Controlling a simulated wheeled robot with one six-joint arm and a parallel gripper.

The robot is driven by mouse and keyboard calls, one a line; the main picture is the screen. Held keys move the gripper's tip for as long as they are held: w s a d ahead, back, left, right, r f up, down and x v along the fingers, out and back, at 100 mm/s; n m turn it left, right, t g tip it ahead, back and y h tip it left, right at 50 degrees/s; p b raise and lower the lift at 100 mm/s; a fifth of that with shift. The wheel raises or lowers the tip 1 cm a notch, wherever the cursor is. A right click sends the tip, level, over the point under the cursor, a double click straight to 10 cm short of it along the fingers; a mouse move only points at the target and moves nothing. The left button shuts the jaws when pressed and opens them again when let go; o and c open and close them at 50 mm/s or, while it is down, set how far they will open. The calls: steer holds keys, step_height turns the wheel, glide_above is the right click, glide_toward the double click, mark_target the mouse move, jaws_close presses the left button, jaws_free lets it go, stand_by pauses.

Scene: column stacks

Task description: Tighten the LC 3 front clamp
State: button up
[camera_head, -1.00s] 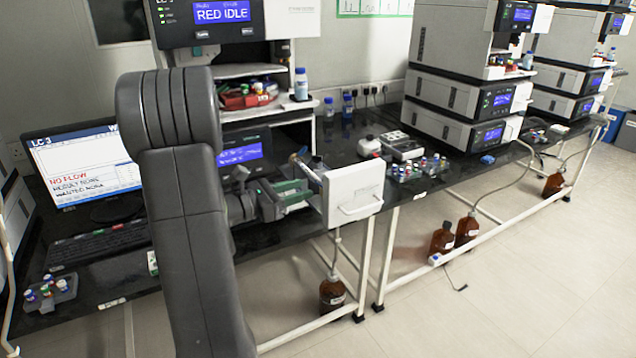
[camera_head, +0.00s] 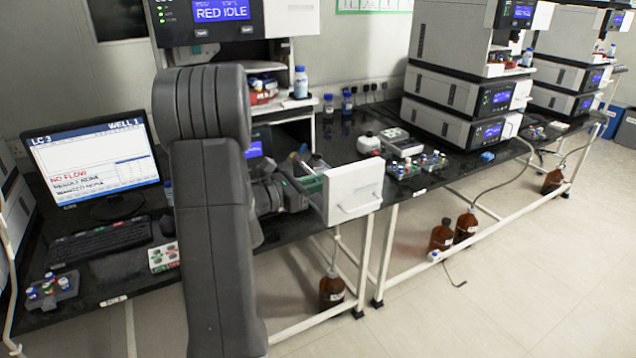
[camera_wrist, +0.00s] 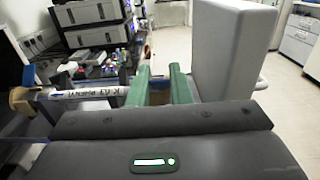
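The LC 3 drawer stands open, its white front panel (camera_head: 353,190) with a handle facing the room. In the wrist view the panel (camera_wrist: 232,50) rises close at the right of my fingers. My gripper (camera_wrist: 160,85) has two green fingers with a gap between them, and nothing is clearly held. A labelled column (camera_wrist: 88,92) with a tan end lies left of the fingers. I cannot make out the front clamp itself.
The LC 3 monitor (camera_head: 95,165) reads NO FLOW. A keyboard (camera_head: 100,242) and a vial rack (camera_head: 52,288) are on the black bench. Right of the drawer are another vial rack (camera_head: 418,165) and more stacks (camera_head: 470,95). A brown bottle (camera_head: 332,292) stands below.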

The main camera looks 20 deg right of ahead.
steer(key=shift+d+r+y+p, duration=0.25)
steer(key=shift+r+y+p, duration=0.5)
steer(key=shift+p, duration=0.85)
jaws_close()
steer(key=shift+d+y+p, duration=0.2)
steer(key=shift+y+p, duration=0.75)
steer(key=shift+p, duration=0.05)
steer(key=shift+d+f+y+p, duration=0.2)
steer(key=shift+f+y+p, duration=0.1)
steer(key=shift+y+p, duration=0.3)
steer(key=o, duration=0.9)
jaws_free()
steer(key=shift+c, duration=0.2)
steer(key=b+v, duration=0.1)
steer(key=v, duration=1.2)
steer(key=shift+a, duration=0.4)
steer(key=shift+w+r, duration=0.1)
steer(key=shift+r, duration=0.05)
